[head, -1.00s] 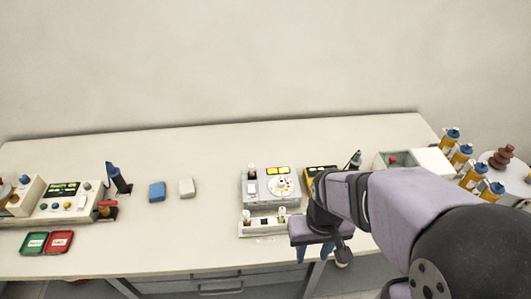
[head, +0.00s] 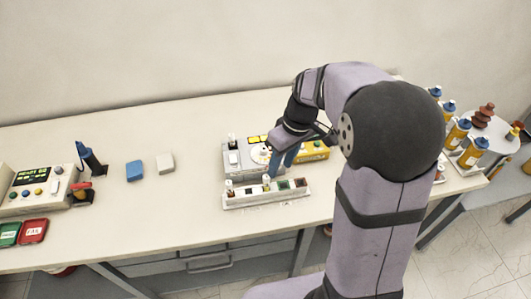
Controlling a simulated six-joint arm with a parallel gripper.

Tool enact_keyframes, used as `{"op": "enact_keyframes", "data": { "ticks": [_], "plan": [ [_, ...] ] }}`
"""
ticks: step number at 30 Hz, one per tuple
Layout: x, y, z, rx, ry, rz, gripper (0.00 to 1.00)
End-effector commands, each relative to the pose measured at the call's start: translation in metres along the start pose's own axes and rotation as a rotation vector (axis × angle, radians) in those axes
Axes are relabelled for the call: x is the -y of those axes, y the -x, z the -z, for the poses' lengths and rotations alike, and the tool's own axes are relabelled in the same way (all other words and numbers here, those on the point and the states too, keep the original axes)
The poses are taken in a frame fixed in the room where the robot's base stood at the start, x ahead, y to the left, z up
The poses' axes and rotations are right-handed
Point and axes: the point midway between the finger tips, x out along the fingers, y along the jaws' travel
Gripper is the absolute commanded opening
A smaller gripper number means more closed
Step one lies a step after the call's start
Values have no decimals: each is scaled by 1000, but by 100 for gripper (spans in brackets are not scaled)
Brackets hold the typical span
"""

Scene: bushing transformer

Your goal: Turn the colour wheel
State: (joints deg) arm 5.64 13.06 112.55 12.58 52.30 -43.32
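The colour wheel (head: 262,150) is a pale disc on top of a grey box-shaped device (head: 236,161) near the middle of the table. Part of the wheel is hidden behind my gripper. My gripper (head: 281,165) points down at the right side of the device, beside or over the wheel's right edge. Its blue fingertips show, but the view is too small to tell how far apart they are or whether they touch anything.
A white rack (head: 265,195) with small vials stands in front of the device. A yellow unit (head: 315,150) is just right of my gripper. A blue block (head: 134,171) and a white block (head: 165,163) lie left. Several bottles (head: 457,135) stand far right.

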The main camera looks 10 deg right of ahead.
Motion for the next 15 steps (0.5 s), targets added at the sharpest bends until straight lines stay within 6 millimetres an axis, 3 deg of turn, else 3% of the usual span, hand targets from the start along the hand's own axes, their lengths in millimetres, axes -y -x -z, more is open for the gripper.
{"op": "enact_keyframes", "data": {
  "ticks": [1,6,10,15],
  "plan": [
    [-14,-13,16,-23,64,14,37],
    [-48,-24,64,-109,304,43,37],
    [-67,-29,87,-163,445,48,37],
    [-79,-30,103,-205,549,46,37]
  ]
}}
